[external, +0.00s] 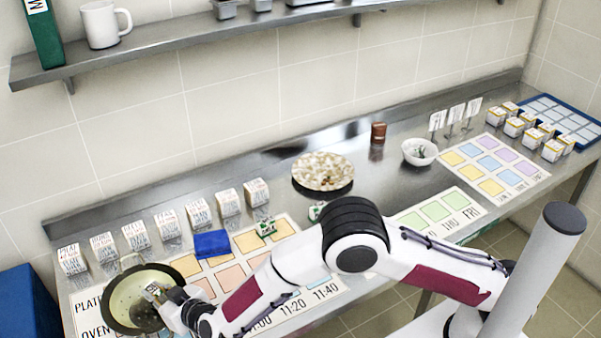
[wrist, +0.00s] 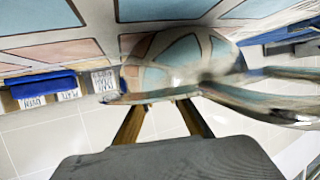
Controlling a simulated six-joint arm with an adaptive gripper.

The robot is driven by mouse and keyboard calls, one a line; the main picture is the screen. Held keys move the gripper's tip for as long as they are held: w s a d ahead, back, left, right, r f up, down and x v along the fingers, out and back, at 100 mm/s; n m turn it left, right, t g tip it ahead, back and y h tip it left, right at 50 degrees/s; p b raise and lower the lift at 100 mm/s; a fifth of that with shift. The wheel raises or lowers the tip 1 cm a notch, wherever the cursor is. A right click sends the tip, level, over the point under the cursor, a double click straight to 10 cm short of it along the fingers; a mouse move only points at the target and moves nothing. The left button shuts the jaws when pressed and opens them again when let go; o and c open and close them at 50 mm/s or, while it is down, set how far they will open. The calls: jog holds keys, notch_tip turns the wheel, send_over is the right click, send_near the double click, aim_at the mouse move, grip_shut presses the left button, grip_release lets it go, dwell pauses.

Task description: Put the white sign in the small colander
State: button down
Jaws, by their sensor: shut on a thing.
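My gripper (external: 156,294) is at the left end of the counter, at a round shiny vessel (external: 123,302) with a dark rim and a handle. In the wrist view its two fingers (wrist: 160,103) are shut on the rim of a shiny, reflective metal piece (wrist: 180,62), apparently this vessel. Whether it is a colander, I cannot tell. White signs on small stands (external: 437,121) (external: 456,114) (external: 473,106) are at the back right, far from my gripper. A small white bowl (external: 420,152) with something green in it is in front of them; its holes, if any, are too small to see.
White boxes (external: 198,212) line the back left, near a blue cloth (external: 212,243). Coloured sheets (external: 492,165) cover the counter front. A speckled plate (external: 323,171) and brown container (external: 378,132) stand mid-counter. A blue tray (external: 562,116) is far right. A shelf (external: 180,42) runs above.

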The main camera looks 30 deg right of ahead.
jog(key=shift+f, duration=0.35)
jog(key=c, duration=2)
grip_release()
jog(key=shift+r, duration=0.45)
jog(key=shift+s+r, duration=0.15)
jog(key=shift+r, duration=0.1)
jog(key=v, duration=1.1)
jog(key=shift+s+d, duration=0.2)
jog(key=shift+s, duration=0.1)
